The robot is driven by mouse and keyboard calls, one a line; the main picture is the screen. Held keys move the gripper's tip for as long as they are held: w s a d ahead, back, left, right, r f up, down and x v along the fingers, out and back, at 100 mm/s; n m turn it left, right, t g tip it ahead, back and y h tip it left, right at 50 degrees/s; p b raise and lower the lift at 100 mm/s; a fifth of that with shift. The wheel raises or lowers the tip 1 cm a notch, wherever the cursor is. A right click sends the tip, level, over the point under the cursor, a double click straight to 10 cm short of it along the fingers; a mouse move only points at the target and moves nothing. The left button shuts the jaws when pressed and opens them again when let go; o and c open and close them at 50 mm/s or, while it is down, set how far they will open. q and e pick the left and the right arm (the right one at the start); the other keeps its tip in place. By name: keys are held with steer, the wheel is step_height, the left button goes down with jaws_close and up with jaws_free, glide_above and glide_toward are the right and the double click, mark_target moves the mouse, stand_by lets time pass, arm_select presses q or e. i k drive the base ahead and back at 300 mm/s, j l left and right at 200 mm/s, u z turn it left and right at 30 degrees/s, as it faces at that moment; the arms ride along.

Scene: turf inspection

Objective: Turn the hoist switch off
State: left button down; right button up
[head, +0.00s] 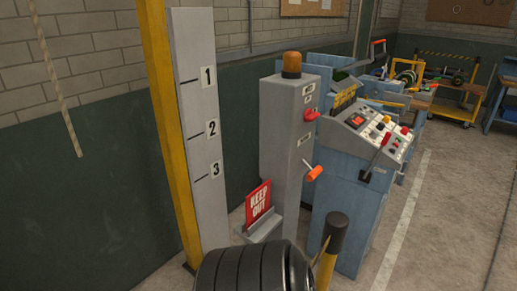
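A tall grey cabinet (280,150) stands right of the numbered board, with an amber beacon (291,65) on top. A red knob (311,115) sits on the upper part of its right-hand face, below small labels too small to read. Neither of my grippers is in view.
A red KEEP OUT sign (258,202) stands by the cabinet's foot. A blue control console (352,180) with buttons and a red-handled lever is to the right. Floor at right is clear.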

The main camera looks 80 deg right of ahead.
mark_target(309, 115)
steer(key=z, duration=2.95)
